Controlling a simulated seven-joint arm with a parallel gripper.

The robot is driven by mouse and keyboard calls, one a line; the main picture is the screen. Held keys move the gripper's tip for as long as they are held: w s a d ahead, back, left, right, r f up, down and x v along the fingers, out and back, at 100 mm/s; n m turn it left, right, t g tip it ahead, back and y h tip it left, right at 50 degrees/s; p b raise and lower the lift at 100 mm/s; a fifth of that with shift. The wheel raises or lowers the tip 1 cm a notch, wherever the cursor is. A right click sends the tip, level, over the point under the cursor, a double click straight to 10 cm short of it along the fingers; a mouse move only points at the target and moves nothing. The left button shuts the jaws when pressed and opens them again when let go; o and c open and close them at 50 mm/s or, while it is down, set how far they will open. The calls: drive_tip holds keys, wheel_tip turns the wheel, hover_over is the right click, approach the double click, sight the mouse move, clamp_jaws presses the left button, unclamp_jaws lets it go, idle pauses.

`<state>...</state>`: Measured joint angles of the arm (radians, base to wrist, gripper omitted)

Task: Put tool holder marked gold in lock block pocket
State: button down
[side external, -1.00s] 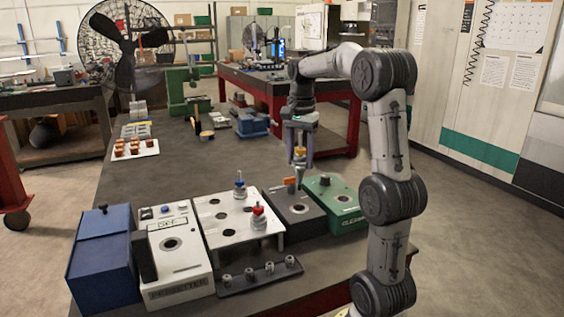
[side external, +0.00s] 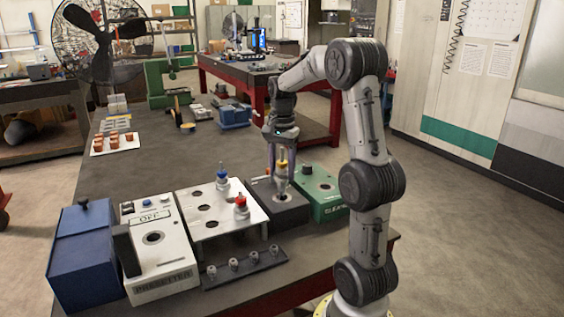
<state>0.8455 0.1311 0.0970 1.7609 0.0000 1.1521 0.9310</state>
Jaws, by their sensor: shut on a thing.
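My gripper (side external: 282,163) is in the side external view, pointing down over the dark grey lock block (side external: 296,213). It is shut on the tool holder marked gold (side external: 282,168), which has a yellow-gold band and a grey tapered lower end. The holder hangs upright. Its lower end is at or just above the pocket in the block's top; I cannot tell whether it has entered. The fingers partly hide the holder and the back of the block.
A white rack (side external: 188,207) left of the block bears a blue-marked holder (side external: 222,180) and a red-marked holder (side external: 241,207). A green box (side external: 326,205) stands close right. The white presetter (side external: 170,258), a blue case (side external: 85,265) and a dark strip with several studs (side external: 245,267) stand nearer the front.

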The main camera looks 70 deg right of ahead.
sight(282, 194)
drive_tip(key=shift+f, duration=2.7)
drive_tip(key=shift+c, duration=0.6)
unclamp_jaws()
wheel_tip(282, 194, up, 14)
drive_tip(key=shift+f, duration=0.1)
drive_tip(key=shift+a, duration=0.1)
